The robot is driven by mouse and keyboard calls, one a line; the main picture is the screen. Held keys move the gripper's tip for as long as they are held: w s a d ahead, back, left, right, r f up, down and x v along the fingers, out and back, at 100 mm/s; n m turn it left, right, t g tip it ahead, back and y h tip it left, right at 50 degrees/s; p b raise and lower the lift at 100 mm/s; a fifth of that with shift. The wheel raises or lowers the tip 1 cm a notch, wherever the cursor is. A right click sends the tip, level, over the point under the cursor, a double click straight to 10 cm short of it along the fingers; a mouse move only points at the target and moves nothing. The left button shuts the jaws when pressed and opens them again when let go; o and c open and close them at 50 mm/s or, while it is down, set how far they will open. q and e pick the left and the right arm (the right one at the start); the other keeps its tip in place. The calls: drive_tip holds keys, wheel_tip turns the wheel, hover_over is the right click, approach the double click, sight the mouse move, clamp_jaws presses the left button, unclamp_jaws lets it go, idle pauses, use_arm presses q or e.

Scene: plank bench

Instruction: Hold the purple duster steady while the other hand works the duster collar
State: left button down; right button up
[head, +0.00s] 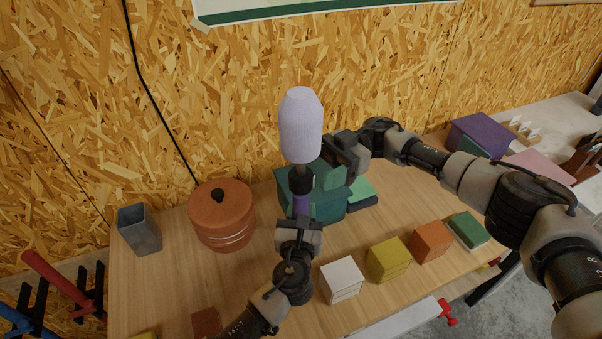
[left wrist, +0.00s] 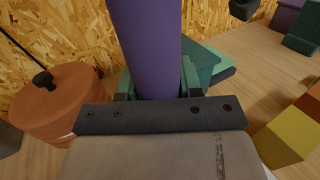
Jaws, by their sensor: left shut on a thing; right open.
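The duster stands upright with its pale lavender head (head: 300,128) on top, a black collar (head: 301,181) below it and a purple handle (head: 301,205) under that. My left gripper (head: 299,221) is shut on the purple handle from below. In the left wrist view the purple handle (left wrist: 146,45) rises between the green fingers of my left gripper (left wrist: 155,85). My right gripper (head: 325,178) is open and comes in from the right beside the collar, with green fingertips near it. Whether they touch the collar cannot be told. The handle's lower end is hidden by my left gripper.
A green box (head: 325,209) stands behind the duster. A lidded terracotta pot (head: 221,220) and a grey cup (head: 139,232) stand left. White (head: 342,280), yellow (head: 388,261), orange (head: 430,242) and green (head: 469,230) blocks line the right front. A purple box (head: 483,133) is farther right.

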sight(301, 175)
use_arm(q)
drive_tip(key=shift+s+f, duration=0.1)
drive_tip(key=shift+f, duration=0.3)
use_arm(e)
drive_tip(key=shift+x, duration=2)
drive_tip(key=shift+c, duration=0.4)
